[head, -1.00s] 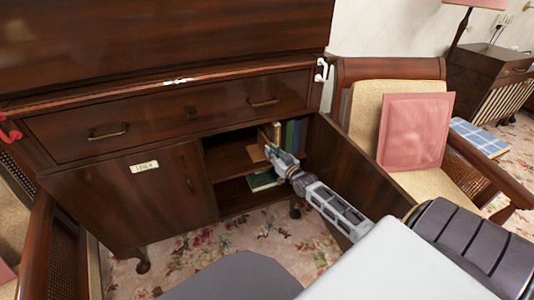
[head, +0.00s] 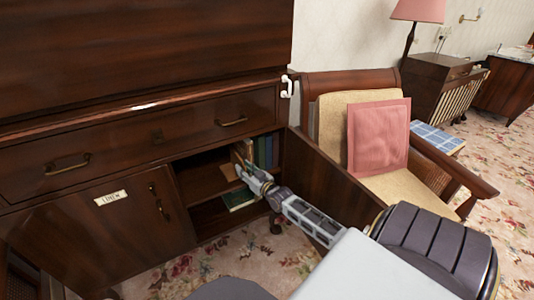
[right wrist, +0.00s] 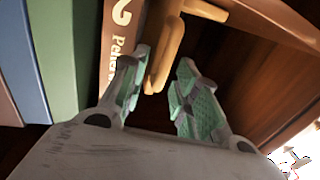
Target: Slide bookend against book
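The wooden bookend (right wrist: 166,48) is light tan, and part of it stands between my right fingers in the right wrist view. In the head view a tan wooden part (head: 229,171) shows on the cabinet shelf, partly hidden by my gripper. My right gripper (right wrist: 160,82) is open, its green-padded fingers on either side of the bookend's end; I cannot tell if either touches it. It also shows in the head view (head: 262,184) at the open compartment. A brown book (right wrist: 118,35) with white lettering stands beside the bookend, left in the wrist view. My left gripper is out of view.
Green and blue books (right wrist: 50,55) stand beyond the brown book. A green book (head: 240,199) lies on the lower shelf. The open cabinet door (head: 325,180) is close by my right arm. An armchair with a pink cushion (head: 378,137) stands right.

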